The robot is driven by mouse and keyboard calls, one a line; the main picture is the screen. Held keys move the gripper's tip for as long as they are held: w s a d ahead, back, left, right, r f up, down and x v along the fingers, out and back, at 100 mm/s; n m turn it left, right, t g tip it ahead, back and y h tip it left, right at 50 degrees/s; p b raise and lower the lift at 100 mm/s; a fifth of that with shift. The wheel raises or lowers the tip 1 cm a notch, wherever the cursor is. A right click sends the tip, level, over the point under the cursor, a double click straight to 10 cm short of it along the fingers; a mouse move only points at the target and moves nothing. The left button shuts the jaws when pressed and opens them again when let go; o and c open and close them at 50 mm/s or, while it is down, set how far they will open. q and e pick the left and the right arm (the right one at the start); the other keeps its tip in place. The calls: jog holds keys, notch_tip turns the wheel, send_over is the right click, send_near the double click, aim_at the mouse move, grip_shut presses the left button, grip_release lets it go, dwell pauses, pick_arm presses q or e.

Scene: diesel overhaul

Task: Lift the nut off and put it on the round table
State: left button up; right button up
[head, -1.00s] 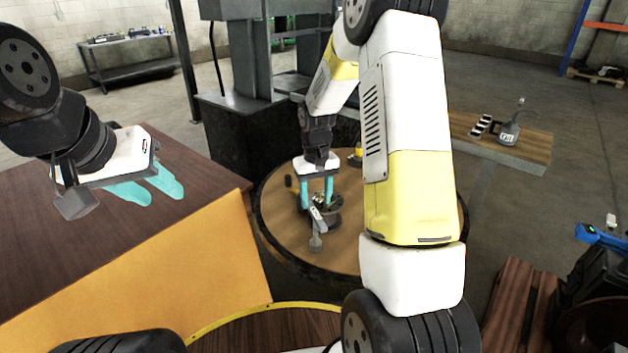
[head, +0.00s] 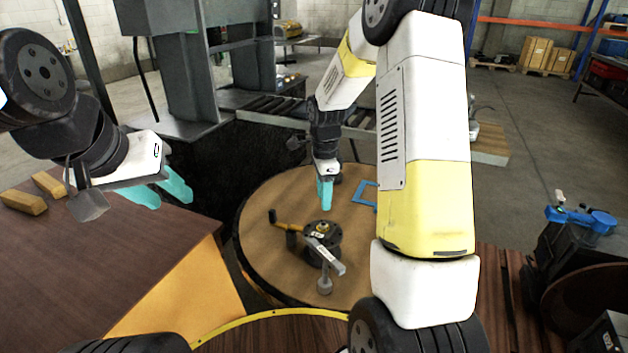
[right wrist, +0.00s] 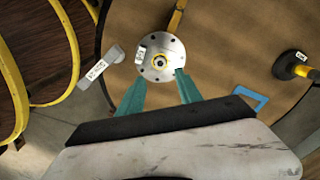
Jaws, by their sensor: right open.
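A dark round fixture (head: 322,240) stands on the round table (head: 262,205). It has a yellow handle and a grey labelled lever. A small brass-coloured piece at its top centre, apparently the nut (head: 322,227), also shows in the right wrist view (right wrist: 160,62), in the middle of the pale flange (right wrist: 172,50). My right gripper (head: 325,205) is behind and above the fixture. In the right wrist view its teal fingers (right wrist: 160,73) are apart at the near edge of the flange, with nothing between them. My left gripper (head: 165,192) is open and empty over the brown table.
The brown table (head: 100,255) at left carries wooden blocks (head: 25,201). A blue frame (head: 364,195) lies on the round table, right of the fixture. A black-and-yellow part (right wrist: 290,66) stands at right in the wrist view. My right arm hides part of the round table.

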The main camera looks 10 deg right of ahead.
aim_at(323, 226)
jog(key=shift+f, duration=4.45)
grip_shut()
